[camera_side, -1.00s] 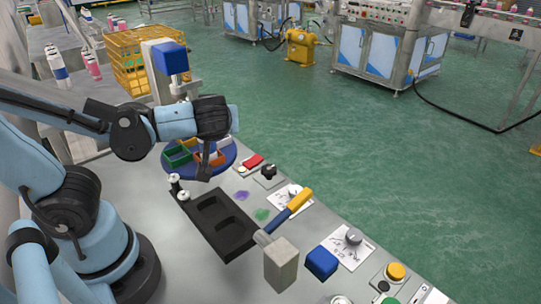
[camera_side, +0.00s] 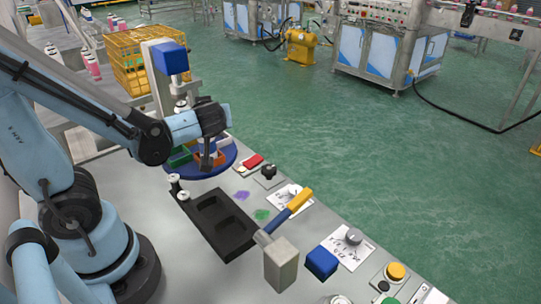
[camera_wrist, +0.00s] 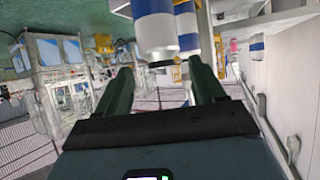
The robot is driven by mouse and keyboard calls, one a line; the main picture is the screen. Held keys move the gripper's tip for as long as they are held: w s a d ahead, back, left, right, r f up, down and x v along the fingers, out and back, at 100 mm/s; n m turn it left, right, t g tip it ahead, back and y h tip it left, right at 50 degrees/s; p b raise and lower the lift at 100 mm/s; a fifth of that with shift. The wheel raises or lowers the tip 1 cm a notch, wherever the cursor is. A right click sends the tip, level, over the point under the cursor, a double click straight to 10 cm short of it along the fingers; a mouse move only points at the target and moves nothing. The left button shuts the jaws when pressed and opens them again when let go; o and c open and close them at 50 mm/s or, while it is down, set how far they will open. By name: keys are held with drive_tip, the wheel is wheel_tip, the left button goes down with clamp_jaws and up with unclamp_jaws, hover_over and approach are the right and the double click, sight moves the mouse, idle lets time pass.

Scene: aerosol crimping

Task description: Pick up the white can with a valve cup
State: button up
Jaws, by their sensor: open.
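In the side view my gripper (camera_side: 206,160) points down over the blue round turntable (camera_side: 228,164). In the wrist view its two dark green fingers (camera_wrist: 161,67) stand apart, with nothing clamped between them. A white cylinder with a blue band (camera_wrist: 154,25) shows close ahead of the fingers, at the top of that view. A second similar one (camera_wrist: 187,28) is partly hidden behind it. I cannot tell whether either is the white can with a valve cup. In the side view my arm covers the left back, and I cannot make out the can there.
The blue-headed press (camera_side: 170,57) stands close behind my gripper. A black tray (camera_side: 222,241) with empty recesses lies in front, with two white-topped pieces (camera_side: 183,196) at its left corner.

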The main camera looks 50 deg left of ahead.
drive_tip(key=shift+x, duration=2.15)
drive_tip(key=shift+s, duration=0.15)
clamp_jaws()
